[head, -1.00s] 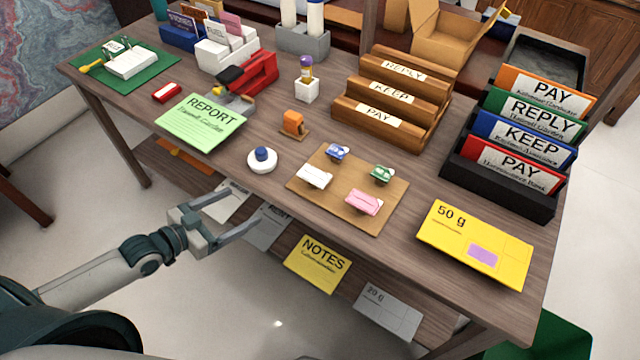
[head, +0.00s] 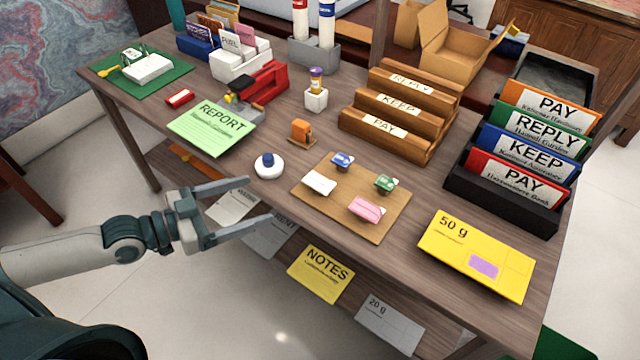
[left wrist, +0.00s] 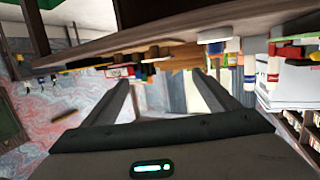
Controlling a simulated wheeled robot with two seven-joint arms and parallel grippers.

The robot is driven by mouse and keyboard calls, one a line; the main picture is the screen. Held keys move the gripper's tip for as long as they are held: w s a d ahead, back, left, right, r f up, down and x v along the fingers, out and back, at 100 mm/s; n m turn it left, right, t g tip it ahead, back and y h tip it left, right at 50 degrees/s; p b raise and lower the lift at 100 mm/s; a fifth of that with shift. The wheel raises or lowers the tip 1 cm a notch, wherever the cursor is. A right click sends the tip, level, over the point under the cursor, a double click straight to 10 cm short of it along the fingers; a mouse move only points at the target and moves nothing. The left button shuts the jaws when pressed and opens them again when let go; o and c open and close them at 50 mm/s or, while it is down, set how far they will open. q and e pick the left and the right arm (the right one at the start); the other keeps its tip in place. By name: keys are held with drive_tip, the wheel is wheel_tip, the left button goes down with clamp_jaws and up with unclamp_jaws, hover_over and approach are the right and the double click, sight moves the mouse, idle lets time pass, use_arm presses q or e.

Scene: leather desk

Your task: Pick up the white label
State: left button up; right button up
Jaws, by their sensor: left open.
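The white label (head: 319,182) lies at the left front of a brown board (head: 376,222) on the desk. My left gripper (head: 258,203) is open and empty, off the desk's front edge and to the left of the board. In the left wrist view its two fingers (left wrist: 165,88) stand apart with nothing between them. The white label cannot be made out in that view. My right gripper is not in view.
A round white item with a blue top (head: 268,166) stands left of the board. A yellow 50 g envelope (head: 476,255) lies to the right. A wooden sorter (head: 400,110) stands behind. A lower shelf holds a NOTES envelope (head: 321,274) and grey envelopes under the desk edge.

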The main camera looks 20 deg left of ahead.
use_arm(q)
drive_tip(key=shift+s+d+r, duration=0.1)
drive_tip(key=shift+d+r, duration=0.05)
drive_tip(key=shift+r, duration=0.05)
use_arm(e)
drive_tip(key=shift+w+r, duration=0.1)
use_arm(q)
drive_tip(key=p, duration=0.2)
approach(318, 180)
drive_tip(key=x, duration=0.4)
drive_tip(key=shift+w+d+f, duration=0.15)
drive_tip(key=shift+w+d, duration=0.05)
drive_tip(key=shift+w, duration=0.15)
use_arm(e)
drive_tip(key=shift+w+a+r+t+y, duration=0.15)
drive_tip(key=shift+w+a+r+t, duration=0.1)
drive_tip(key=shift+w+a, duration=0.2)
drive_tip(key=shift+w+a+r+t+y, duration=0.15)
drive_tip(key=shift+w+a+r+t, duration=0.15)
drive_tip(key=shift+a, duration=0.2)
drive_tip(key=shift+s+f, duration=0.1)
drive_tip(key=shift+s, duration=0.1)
